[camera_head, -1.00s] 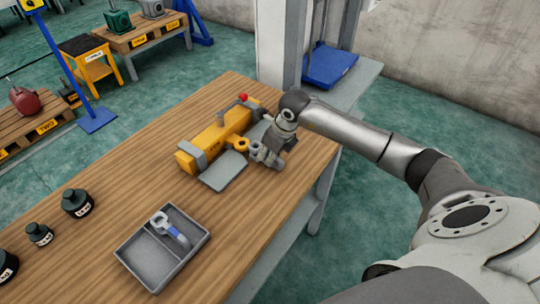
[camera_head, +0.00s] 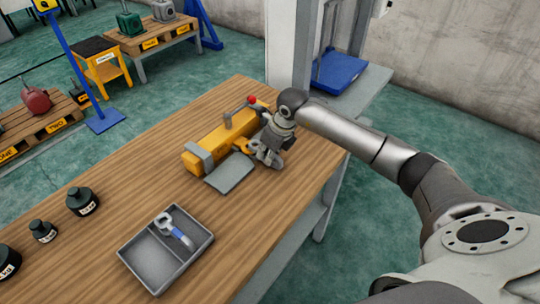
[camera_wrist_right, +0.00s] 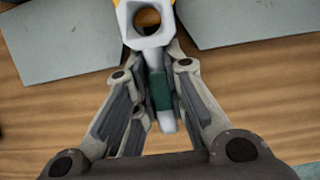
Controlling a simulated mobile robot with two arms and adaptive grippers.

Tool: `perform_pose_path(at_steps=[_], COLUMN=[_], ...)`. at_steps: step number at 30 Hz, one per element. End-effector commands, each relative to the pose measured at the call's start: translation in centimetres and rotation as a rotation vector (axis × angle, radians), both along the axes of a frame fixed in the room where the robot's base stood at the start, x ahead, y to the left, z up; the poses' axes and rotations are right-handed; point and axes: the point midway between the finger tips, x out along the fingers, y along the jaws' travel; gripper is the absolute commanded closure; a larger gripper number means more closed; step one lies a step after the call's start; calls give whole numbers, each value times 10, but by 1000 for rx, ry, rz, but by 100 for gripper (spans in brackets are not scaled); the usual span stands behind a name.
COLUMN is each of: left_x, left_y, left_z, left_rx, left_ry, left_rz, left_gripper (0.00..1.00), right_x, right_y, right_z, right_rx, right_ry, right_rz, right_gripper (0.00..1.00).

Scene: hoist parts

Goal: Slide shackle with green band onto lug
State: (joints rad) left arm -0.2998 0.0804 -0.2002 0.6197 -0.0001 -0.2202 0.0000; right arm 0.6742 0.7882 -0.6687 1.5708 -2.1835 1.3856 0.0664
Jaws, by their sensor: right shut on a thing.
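The shackle with the green band (camera_wrist_right: 160,90) is light grey and lies between the fingers of my right gripper (camera_wrist_right: 158,85), which is shut on it. Its holed end (camera_wrist_right: 146,20) points to the top of the right wrist view, against yellow metal. In the head view my right gripper (camera_head: 265,152) is right beside the yellow lug (camera_head: 243,146) on the yellow hoist body (camera_head: 216,142). The gripper partly covers the lug, and I cannot tell whether the shackle is around it. My left gripper is not in view.
A grey tray (camera_head: 134,252) holds a blue-banded shackle (camera_head: 176,231). Several dark weights (camera_head: 82,202) stand on the left of the wooden table (camera_head: 105,185). Grey plates (camera_wrist_right: 55,42) lie beside the hoist body. The table between tray and hoist is clear.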

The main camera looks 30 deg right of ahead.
Motion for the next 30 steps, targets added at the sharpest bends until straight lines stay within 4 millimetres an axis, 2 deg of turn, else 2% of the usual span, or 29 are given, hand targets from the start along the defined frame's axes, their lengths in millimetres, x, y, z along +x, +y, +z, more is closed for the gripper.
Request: perform_pose_path(at_steps=[17,18,24,30], left_x=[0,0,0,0], left_y=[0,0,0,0], left_z=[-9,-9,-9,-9], left_rx=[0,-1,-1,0], left_ry=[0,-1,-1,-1], left_rz=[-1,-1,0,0], left_gripper=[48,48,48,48], right_x=[17,18,17,17], right_y=[7,7,7,7], right_z=[0,1,1,0], right_rx=[1,1,2,1], right_ry=[-3,-3,-3,-1], right_rz=[1,1,1,1], right_gripper=[100,86,62,62])
